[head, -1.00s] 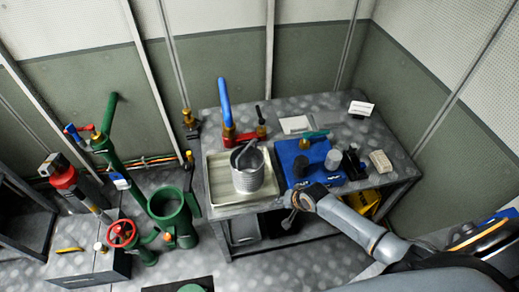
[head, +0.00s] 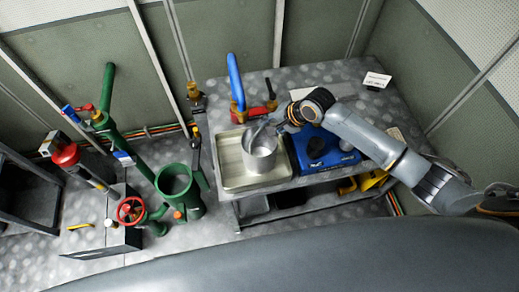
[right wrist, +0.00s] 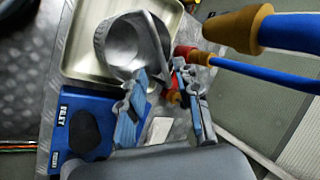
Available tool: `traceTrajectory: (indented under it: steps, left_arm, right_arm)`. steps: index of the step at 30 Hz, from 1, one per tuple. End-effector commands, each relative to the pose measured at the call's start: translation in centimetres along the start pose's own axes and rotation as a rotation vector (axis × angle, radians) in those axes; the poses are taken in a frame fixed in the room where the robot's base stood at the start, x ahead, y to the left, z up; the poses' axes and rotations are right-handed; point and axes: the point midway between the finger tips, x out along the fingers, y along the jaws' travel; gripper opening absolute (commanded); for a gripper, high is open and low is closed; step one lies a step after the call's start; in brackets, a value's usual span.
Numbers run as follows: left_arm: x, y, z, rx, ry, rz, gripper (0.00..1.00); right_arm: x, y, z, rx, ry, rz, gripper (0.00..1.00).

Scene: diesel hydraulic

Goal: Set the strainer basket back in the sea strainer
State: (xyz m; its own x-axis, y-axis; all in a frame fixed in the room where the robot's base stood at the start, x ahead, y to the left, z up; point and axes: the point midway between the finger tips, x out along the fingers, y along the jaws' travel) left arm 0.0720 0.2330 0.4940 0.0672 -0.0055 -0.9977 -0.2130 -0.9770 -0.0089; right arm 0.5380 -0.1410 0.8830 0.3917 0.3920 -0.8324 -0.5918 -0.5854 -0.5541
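The strainer basket (head: 259,158), a grey metal cup with a bail handle, stands upright in a shallow cream tray (head: 228,170) on the workbench. The green open-topped sea strainer (head: 174,181) stands on the floor left of the bench. My right gripper (head: 273,125) is at the basket's upper right, by the handle. In the right wrist view its fingers (right wrist: 160,82) are apart, and the bail handle (right wrist: 157,45) of the basket (right wrist: 120,48) reaches toward the gap between them. I see no firm grip on it. My left gripper is out of view.
A blue mat or box (head: 318,150) lies right of the tray, under my right arm. A blue-handled valve (head: 237,82) rises behind the tray. A red handwheel (head: 130,210) and green pipe (head: 108,85) stand near the strainer.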

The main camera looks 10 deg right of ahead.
Motion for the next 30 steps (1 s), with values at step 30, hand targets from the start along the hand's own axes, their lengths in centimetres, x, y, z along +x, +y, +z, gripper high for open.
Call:
traceTrajectory:
  steps: [30]
  left_arm:
    - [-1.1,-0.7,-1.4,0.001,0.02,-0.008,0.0]
  right_arm:
    - [6.0,-0.3,0.5,-0.002,0.001,0.0,0.04]
